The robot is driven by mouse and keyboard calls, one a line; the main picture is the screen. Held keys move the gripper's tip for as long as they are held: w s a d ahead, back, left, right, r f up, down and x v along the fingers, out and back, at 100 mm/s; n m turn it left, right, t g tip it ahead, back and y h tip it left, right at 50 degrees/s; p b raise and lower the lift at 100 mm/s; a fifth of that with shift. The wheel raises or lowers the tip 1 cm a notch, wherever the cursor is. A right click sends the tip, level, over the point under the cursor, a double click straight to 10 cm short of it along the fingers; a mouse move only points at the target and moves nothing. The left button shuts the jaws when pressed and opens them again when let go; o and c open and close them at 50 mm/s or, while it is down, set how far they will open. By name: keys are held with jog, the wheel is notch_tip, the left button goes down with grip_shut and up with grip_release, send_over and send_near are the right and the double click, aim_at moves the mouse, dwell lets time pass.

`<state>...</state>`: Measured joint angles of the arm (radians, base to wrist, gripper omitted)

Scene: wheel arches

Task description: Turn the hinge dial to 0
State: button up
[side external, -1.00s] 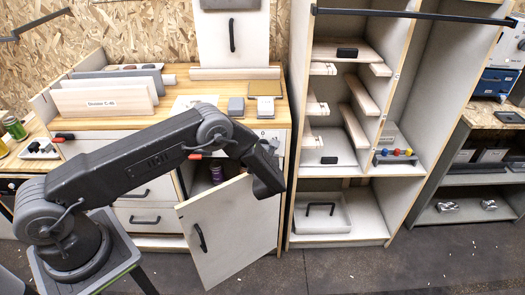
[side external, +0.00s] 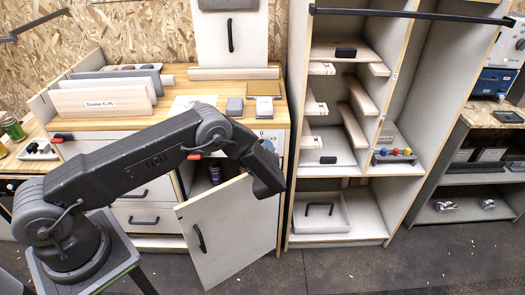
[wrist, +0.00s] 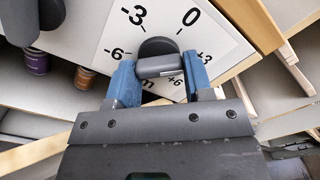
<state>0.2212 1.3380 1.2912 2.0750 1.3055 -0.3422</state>
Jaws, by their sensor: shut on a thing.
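The hinge dial (wrist: 158,48) is a dark round knob with a grey grip bar, in the middle of the wrist view. It sits on a white scale plate (wrist: 215,58) marked -6, -3, 0, +3 and +6. My gripper (wrist: 160,76) has its two blue fingers on either side of the knob and is shut on it. I cannot make out a pointer on the knob, so its reading is unclear. In the side view, part of the white plate shows on the cabinet front (side external: 272,140), and my wrist hides the knob and fingers.
Below the counter (side external: 125,122), a cabinet door (side external: 225,240) with a black handle stands open under my wrist. Purple (wrist: 36,62) and brown (wrist: 84,78) containers are inside. A tall shelf unit (side external: 285,215) stands close on the right.

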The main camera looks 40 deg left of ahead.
jog(key=n, duration=0.4)
jog(key=shift+r+n, duration=0.15)
jog(key=shift+n, duration=2.15)
jog(key=o, duration=0.9)
jog(key=v, duration=1.3)
jog(key=shift+s+d+r, duration=0.1)
jog(key=shift+s+d, duration=0.15)
jog(key=shift+d, duration=0.05)
